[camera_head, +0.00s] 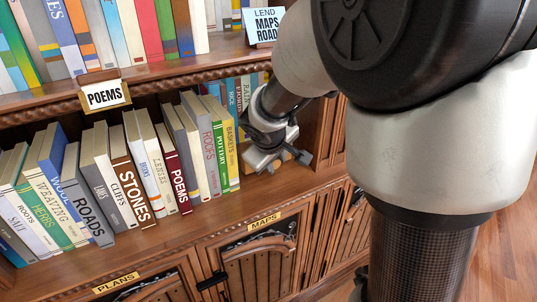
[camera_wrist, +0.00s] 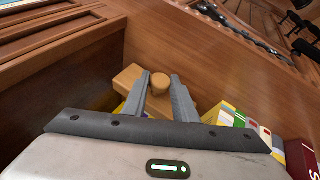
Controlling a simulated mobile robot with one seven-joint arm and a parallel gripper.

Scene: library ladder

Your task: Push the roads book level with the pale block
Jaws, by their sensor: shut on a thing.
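My gripper (camera_head: 278,158) is at the right end of that row, far from the roads book. A pale wooden block with a round knob (camera_wrist: 128,77) shows in the wrist view. The knob is between my fingers (camera_wrist: 160,88), which are shut on it. In the head view the block is mostly hidden behind my gripper. The roads book is not recognisable in the wrist view.
The upper shelf edge (camera_head: 180,68) overhangs the row. A bare strip of lower shelf (camera_head: 215,205) runs in front of the books.

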